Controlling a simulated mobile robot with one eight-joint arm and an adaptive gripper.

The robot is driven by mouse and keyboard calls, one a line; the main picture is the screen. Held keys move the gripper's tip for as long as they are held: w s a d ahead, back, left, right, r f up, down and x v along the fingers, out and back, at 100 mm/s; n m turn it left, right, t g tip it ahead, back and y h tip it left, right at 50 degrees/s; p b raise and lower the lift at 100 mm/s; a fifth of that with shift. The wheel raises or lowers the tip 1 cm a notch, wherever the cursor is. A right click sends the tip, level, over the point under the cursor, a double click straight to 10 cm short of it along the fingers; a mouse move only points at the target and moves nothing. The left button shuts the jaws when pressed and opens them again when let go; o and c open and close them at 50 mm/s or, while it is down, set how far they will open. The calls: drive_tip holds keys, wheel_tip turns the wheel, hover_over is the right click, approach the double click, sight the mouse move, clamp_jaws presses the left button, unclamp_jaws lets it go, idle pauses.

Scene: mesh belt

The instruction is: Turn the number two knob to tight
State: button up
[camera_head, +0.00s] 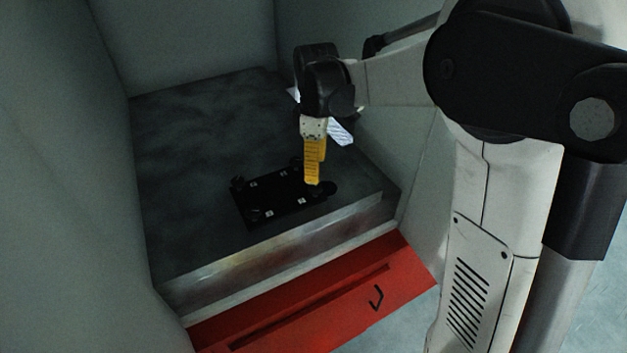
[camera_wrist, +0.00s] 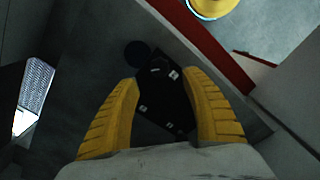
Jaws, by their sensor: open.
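A black plate (camera_head: 278,196) with several dark knobs and small white labels lies on the dark tabletop. The labels are too small to read, so I cannot tell which knob is number two. One round knob (camera_head: 328,188) is at the plate's right end, and a round dark knob (camera_wrist: 137,53) shows in the wrist view just ahead of the fingertips. My gripper (camera_head: 314,182) points down over the plate's right side with yellow fingers. In the wrist view my gripper (camera_wrist: 160,80) has its fingers apart, with part of the plate (camera_wrist: 165,100) seen between them and nothing held.
The dark tabletop (camera_head: 195,140) is clear left of the plate. Grey walls enclose the back and left. A red panel (camera_head: 320,295) runs below the front edge. A white mesh-like piece (camera_head: 340,132) lies behind my gripper. A yellow round object (camera_wrist: 213,5) shows at the wrist view's top.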

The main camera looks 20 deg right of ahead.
sight(315, 186)
wheel_tip(315, 186, down, 7)
idle(0.3)
drive_tip(key=shift+c, duration=0.2)
drive_tip(key=c, duration=1.2)
drive_tip(key=shift+o, duration=0.2)
